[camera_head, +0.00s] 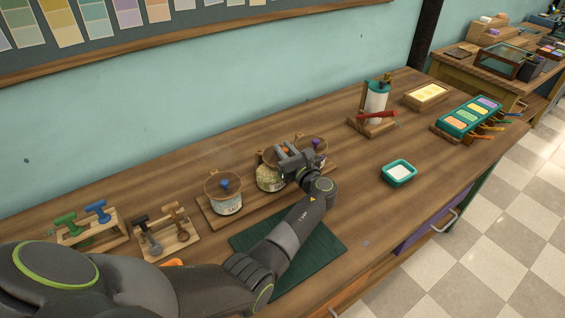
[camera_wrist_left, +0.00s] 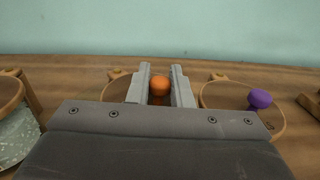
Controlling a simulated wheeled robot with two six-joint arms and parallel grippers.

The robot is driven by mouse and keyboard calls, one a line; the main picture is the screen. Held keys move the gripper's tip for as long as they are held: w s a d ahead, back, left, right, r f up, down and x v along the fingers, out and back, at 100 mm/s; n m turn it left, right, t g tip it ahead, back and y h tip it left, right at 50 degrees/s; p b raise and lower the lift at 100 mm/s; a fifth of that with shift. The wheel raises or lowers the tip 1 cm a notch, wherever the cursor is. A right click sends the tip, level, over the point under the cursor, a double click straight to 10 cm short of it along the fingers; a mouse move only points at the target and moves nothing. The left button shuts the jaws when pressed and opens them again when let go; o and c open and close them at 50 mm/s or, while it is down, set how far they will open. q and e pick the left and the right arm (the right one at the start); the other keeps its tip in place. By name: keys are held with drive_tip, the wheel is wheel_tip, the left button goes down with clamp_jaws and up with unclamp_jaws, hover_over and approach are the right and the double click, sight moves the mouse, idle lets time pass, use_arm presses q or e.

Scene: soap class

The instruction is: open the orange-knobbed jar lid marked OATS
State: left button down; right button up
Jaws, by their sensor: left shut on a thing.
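The orange-knobbed jar (camera_head: 268,182) stands in the middle of a row of jars; its front label is too small to read. My left gripper (camera_head: 291,154) is above it and hides much of its lid. In the left wrist view, the gripper (camera_wrist_left: 161,88) is shut on the orange knob (camera_wrist_left: 160,84), with one finger on each side. Part of the round wooden-rimmed lid (camera_wrist_left: 113,86) shows beside the left finger. I cannot tell whether the lid is raised. My right gripper is not in view.
A blue-knobbed jar (camera_head: 224,196) stands left, and a purple-knobbed jar lid (camera_wrist_left: 243,105) is close on the right. A dark green mat (camera_head: 318,250) lies in front. Stamp-like tools (camera_head: 165,238) stand in a left rack. A teal dish (camera_head: 398,173) sits right, with bare tabletop around it.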

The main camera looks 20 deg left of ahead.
use_arm(q)
drive_tip(key=shift+w+a+n+g+y+b, duration=0.1)
drive_tip(key=shift+w+n+g+y+b, duration=0.5)
drive_tip(key=shift+g+b, duration=0.4)
drive_tip(key=c, duration=1.4)
unclamp_jaws()
